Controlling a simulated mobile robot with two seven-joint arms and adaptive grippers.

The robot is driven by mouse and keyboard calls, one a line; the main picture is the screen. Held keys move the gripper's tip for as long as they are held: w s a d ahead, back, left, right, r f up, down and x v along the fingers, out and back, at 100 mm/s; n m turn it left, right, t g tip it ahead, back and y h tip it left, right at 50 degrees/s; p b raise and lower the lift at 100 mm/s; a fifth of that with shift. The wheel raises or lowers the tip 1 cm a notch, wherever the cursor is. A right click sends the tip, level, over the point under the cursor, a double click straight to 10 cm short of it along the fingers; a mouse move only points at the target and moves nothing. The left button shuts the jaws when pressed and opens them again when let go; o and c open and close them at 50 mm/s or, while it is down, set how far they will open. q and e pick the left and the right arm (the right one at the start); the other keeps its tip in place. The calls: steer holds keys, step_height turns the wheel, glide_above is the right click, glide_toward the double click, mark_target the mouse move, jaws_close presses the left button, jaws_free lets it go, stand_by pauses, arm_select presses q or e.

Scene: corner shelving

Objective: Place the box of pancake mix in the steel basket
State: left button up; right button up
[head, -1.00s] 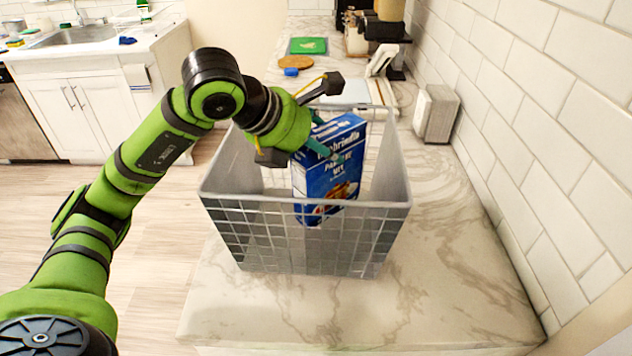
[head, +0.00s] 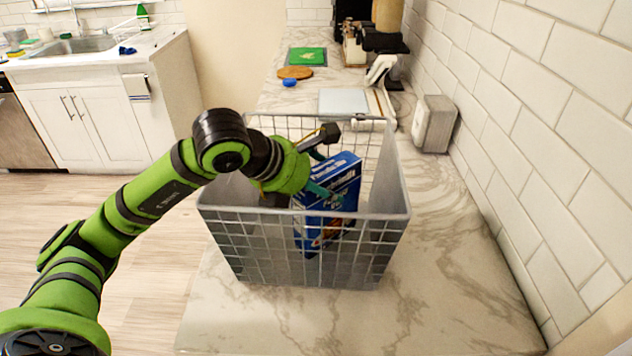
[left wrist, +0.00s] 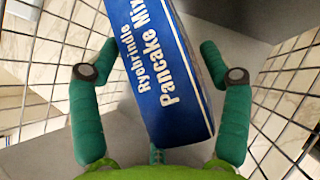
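The blue box of pancake mix (head: 340,180) is inside the steel basket (head: 385,240), tilted, with its upper part above the front rim. Its lower part shows through the front mesh. My left gripper (head: 325,187) reaches down into the basket at the box. In the left wrist view, the teal fingers of my left gripper (left wrist: 158,55) are spread on either side of the pancake mix box (left wrist: 165,75), with gaps showing on both sides. The gripper looks open. Whether the box's bottom rests on the basket floor is hard to tell. My right gripper is not in view.
The basket stands on a marble counter (head: 440,300) beside a tiled wall (head: 540,130). A grey-white box-shaped thing (head: 433,123) stands by the wall. A green board (head: 307,57), a round brown board (head: 295,72) and a coffee machine lie farther back. The counter's front is clear.

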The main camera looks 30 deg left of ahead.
arm_select(q)
steer(key=shift+r, duration=0.1)
steer(key=shift+r+p, duration=0.2)
steer(key=shift+p, duration=0.15)
steer(key=b+v, duration=0.2)
steer(key=v, duration=1)
steer(key=shift+f, duration=0.15)
steer(key=shift+s, duration=0.1)
